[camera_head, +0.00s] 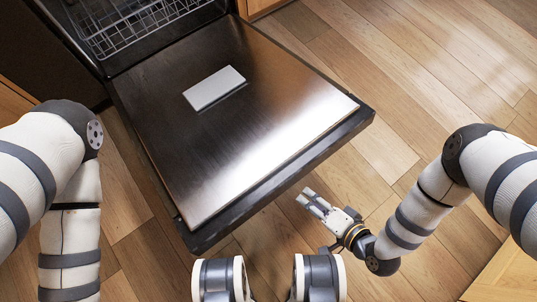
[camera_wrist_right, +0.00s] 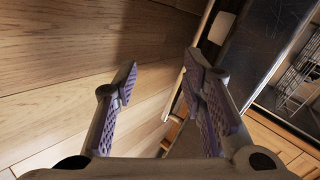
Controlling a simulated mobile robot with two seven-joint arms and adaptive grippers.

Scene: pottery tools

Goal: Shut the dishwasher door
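The dishwasher door (camera_head: 270,90) is open and lies folded down, its shiny steel inner panel facing up. A white rectangular piece (camera_head: 214,88) sits on that panel. The door also shows at the right of the right wrist view (camera_wrist_right: 262,45). My right gripper (camera_head: 308,199) is just outside the door's dark near edge, low over the floor, with its fingers pointing at that edge. In the right wrist view its two purple-padded fingers (camera_wrist_right: 163,80) are apart with nothing between them. My left arm comes in at the left, but its gripper is out of frame.
The dishwasher tub with a wire rack (camera_head: 130,22) is at the top left; the rack also shows in the right wrist view (camera_wrist_right: 292,82). Wooden cabinet fronts flank the dishwasher. The wooden floor (camera_head: 400,90) right of the door is clear. A wooden surface (camera_head: 510,277) shows at the bottom right.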

